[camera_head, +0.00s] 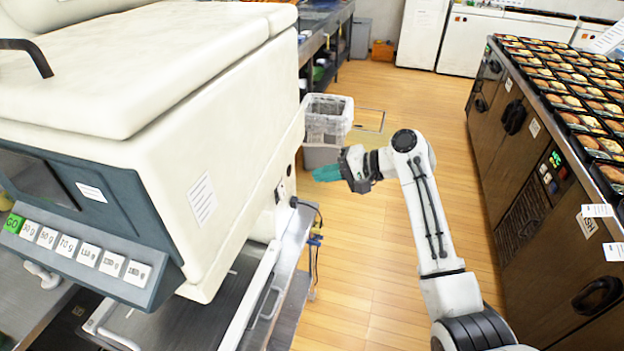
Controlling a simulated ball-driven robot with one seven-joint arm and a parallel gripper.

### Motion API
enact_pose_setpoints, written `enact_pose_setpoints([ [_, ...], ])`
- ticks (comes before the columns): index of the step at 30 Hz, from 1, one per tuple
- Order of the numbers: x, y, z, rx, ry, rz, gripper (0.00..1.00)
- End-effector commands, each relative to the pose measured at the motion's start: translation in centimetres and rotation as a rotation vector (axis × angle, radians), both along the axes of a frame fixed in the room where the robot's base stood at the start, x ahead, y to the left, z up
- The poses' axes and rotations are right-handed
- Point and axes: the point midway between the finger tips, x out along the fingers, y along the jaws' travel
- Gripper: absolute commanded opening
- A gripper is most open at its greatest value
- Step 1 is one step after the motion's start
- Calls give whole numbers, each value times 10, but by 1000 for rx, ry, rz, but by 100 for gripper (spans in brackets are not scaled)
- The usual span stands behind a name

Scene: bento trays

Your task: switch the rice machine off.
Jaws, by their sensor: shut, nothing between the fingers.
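The rice machine (215,150) is the large cream-white box filling the left side of the head view. Its dark front panel has a screen (35,178), a green GO button (13,223) and a row of white weight buttons (86,255). Its right side carries a paper label (203,200) and, low near the back edge, a small dark fitting (281,190) with a plug and cables. My gripper (316,173), with teal fingers, is shut and empty. It appears to the right of that side, pointing left towards it, with a visible gap.
A clear plastic bin (328,118) stands behind my gripper. The machine rests on a metal stand (265,290) with hanging cables. Dark cabinets (520,150) topped with bento trays (570,80) line the right. Wooden floor (385,240) lies open between.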

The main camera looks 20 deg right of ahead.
Motion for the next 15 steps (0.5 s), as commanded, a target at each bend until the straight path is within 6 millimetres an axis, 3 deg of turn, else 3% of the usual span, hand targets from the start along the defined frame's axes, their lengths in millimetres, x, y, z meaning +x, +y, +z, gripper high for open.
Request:
enact_pose_setpoints([
  [6, -14, -20, 20, 0, -2, 1, 0],
  [15, -20, -28, 28, 0, 1, 2, 0],
])
